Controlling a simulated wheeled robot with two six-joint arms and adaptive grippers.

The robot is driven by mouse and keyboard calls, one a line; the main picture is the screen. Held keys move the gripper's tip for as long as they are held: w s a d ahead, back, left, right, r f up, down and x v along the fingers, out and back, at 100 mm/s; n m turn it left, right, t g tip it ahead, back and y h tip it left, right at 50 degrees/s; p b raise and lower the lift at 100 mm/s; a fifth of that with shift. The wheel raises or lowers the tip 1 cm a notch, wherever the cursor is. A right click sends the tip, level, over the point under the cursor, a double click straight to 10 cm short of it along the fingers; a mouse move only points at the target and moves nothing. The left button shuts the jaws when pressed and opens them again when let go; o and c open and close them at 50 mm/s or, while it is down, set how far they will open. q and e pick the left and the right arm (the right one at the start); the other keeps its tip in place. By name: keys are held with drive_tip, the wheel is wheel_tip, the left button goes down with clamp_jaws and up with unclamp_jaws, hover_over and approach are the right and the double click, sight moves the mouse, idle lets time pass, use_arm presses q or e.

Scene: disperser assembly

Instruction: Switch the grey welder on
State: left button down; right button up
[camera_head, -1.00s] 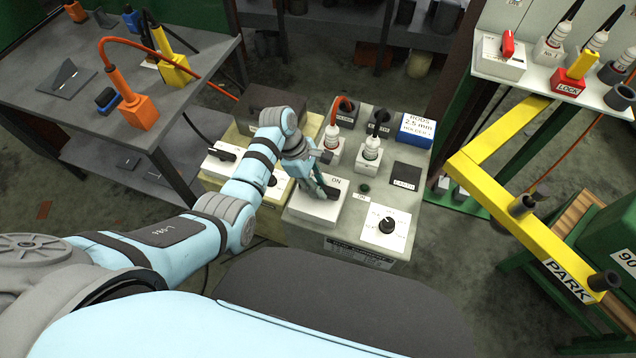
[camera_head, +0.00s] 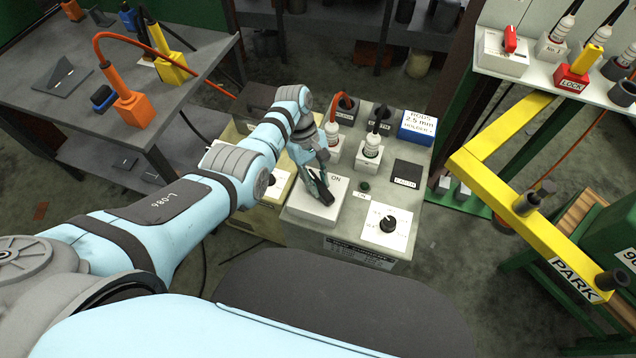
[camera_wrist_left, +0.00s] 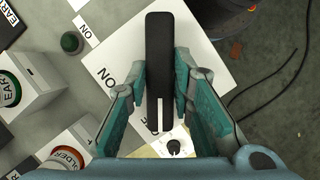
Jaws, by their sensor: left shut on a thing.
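The grey welder (camera_head: 405,255) stands at the centre in the head view. A white switch box with an ON label (camera_head: 305,207) is on its top. My left gripper (camera_head: 318,187) is over this box, shut on the black switch handle (camera_head: 326,197). In the left wrist view, the handle (camera_wrist_left: 158,45) lies between the teal fingers, across the white box beside the ON label (camera_wrist_left: 107,78). The fingers hide part of the box. A small dark green lamp (camera_head: 365,185) sits beside the box and does not look lit. My right gripper is not in view.
A dial on a white plate (camera_head: 388,224) and upright cable plugs (camera_head: 371,148) stand close by on the welder. A cream welder (camera_head: 262,220) adjoins it on the left, partly behind my arm. A yellow PARK frame (camera_head: 540,235) is at the right.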

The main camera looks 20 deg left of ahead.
use_arm(q)
drive_tip(key=m+y+b, duration=0.1)
drive_tip(key=m+b, duration=0.1)
drive_tip(key=m, duration=0.1)
drive_tip(key=m+g+y+b, duration=0.1)
drive_tip(key=m+b, duration=0.2)
drive_tip(key=shift+w+d+f+m, duration=0.1)
drive_tip(key=shift+w+f+m, duration=0.05)
drive_tip(key=shift+m, duration=0.15)
drive_tip(key=shift+m+g+y+b, duration=0.3)
drive_tip(key=shift+m+y+b, duration=0.3)
drive_tip(key=shift+m, duration=0.5)
drive_tip(key=shift+d+m+y+b, duration=0.1)
drive_tip(key=shift+m+y+b, duration=0.25)
drive_tip(key=shift+m, duration=0.85)
drive_tip(key=c, duration=1.4)
unclamp_jaws()
drive_tip(key=shift+d, duration=0.1)
